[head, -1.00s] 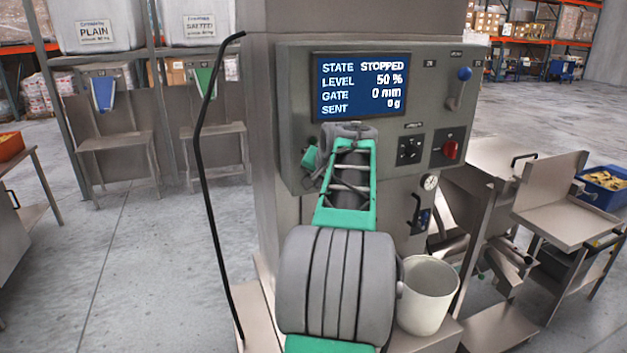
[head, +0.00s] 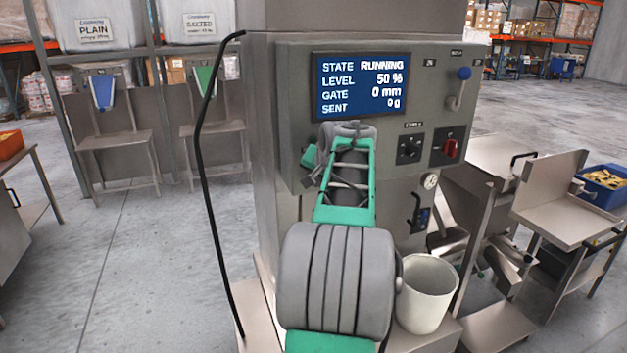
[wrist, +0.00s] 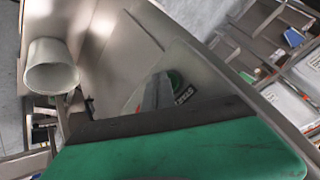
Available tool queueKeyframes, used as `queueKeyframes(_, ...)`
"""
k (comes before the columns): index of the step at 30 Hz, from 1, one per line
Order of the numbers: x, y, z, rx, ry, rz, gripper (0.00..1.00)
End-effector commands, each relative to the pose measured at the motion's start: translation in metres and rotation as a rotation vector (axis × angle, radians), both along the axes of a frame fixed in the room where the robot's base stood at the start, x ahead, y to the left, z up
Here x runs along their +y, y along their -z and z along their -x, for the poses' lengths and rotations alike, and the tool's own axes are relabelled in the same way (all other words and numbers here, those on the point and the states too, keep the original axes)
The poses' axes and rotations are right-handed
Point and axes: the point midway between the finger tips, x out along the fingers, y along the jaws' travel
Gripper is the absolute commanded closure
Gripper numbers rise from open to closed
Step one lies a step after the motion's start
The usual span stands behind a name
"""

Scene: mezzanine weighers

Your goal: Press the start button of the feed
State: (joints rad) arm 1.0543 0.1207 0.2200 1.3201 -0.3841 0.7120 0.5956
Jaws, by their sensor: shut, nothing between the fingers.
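The feed's control panel (head: 294,93) is in front of me, with a blue screen (head: 360,86) reading STATE RUNNING, LEVEL 50 %, GATE 0 mm and SENT 0 g. In the wrist view, the start button (wrist: 176,76) is a round green disc, partly covered by my fingers, with a START label beside it. My gripper (wrist: 157,92) is shut and empty, its tips at the button. I cannot tell whether they touch it. In the head view my arm hides the button.
To the right on the panel are a black knob (head: 409,149), a red switch (head: 450,150) and a blue-knobbed lever (head: 459,88). A white bucket (head: 428,293) stands below the panel. A black bent rod (head: 205,190) rises left of the machine. Floor at left is open.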

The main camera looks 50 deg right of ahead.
Motion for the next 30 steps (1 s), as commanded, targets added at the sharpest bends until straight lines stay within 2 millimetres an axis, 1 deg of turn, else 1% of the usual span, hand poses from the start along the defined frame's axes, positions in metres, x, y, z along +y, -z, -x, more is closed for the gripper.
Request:
queueKeyframes(6,0.006,0.001,0.011,-0.001,0.002,0.001,1.00)
queueKeyframes(17,0.008,0.001,0.014,0.000,0.000,0.001,1.00)
queueKeyframes(30,0.030,0.001,0.051,-0.001,0.002,0.001,1.00)
